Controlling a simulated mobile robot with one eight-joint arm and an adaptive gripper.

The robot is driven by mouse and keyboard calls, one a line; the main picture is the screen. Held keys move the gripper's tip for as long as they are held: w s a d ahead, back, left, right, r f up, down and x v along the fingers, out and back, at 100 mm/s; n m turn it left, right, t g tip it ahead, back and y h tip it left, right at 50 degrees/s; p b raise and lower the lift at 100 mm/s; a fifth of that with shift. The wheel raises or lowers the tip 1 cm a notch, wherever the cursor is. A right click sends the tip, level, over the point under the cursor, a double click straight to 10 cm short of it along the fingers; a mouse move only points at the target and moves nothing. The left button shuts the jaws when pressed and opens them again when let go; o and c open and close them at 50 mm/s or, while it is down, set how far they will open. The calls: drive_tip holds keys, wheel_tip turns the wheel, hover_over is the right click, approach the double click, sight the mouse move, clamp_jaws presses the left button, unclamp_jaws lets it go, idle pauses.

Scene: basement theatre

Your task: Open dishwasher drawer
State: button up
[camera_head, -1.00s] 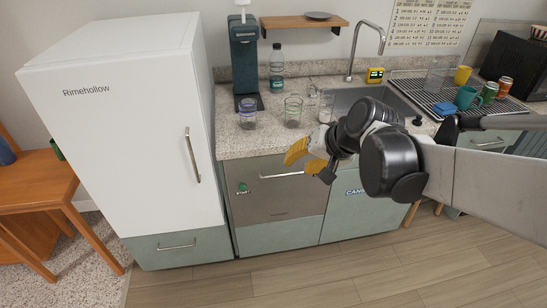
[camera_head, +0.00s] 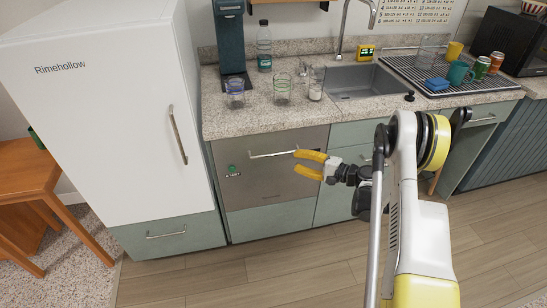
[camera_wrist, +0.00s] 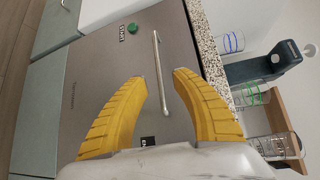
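The dishwasher drawer (camera_head: 275,178) has a grey metal front in the lower counter, right of the fridge, and it is closed. Its bar handle (camera_head: 270,154) runs across near the top. A green start button (camera_head: 233,168) sits at its left. My gripper (camera_head: 296,161) has two yellow fingers, open and empty, with the tips by the handle's right end. In the wrist view the front (camera_wrist: 95,95) lies ahead and the handle (camera_wrist: 157,52) appears between the open fingertips (camera_wrist: 160,74). I cannot tell how far the tips are from the bar, and no contact shows.
A white fridge (camera_head: 95,110) stands left of the dishwasher. Glasses (camera_head: 282,90), a bottle (camera_head: 264,48) and a sink (camera_head: 355,82) are on the counter above. A green cabinet (camera_head: 335,200) adjoins on the right. The wooden floor (camera_head: 240,275) in front is clear.

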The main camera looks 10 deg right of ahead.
sight(274, 155)
drive_tip(key=b+x, duration=0.3)
drive_tip(key=x, duration=0.7)
drive_tip(key=shift+w+a+f+b, duration=0.2)
drive_tip(key=shift+w+b, duration=0.05)
drive_tip(key=shift+b, duration=0.05)
clamp_jaws()
